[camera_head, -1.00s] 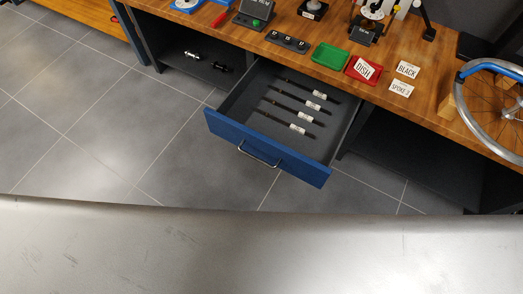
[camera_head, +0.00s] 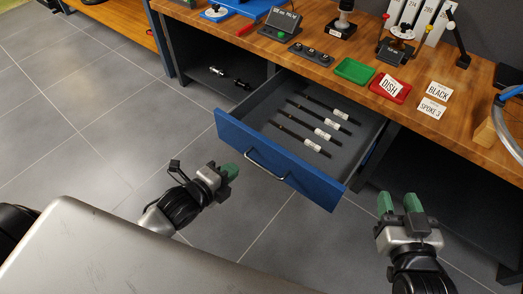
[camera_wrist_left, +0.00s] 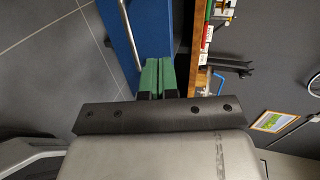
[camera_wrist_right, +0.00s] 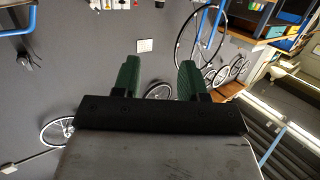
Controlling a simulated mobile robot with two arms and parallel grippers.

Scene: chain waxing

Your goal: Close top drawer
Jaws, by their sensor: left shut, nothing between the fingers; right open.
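The top drawer, with a blue front (camera_head: 310,183) and a silver bar handle (camera_head: 266,166), is pulled out from under the workbench. Several dark rods with white labels (camera_head: 322,134) lie inside it. My left gripper (camera_head: 230,172) is shut and empty, to the left of the drawer front and apart from it in the head view. In the left wrist view its green fingers (camera_wrist_left: 157,75) are together, with the blue front (camera_wrist_left: 150,35) and handle (camera_wrist_left: 128,35) beyond. My right gripper (camera_head: 400,203) is open and empty, right of the drawer; its fingers (camera_wrist_right: 158,78) stand apart in the right wrist view.
The wooden workbench (camera_head: 310,35) above carries a green tray (camera_head: 354,71), a red tray (camera_head: 389,90), label cards (camera_head: 431,107) and a wheel at the right edge. An open shelf (camera_head: 205,78) lies left of the drawer. The grey tiled floor (camera_head: 90,130) in front is clear.

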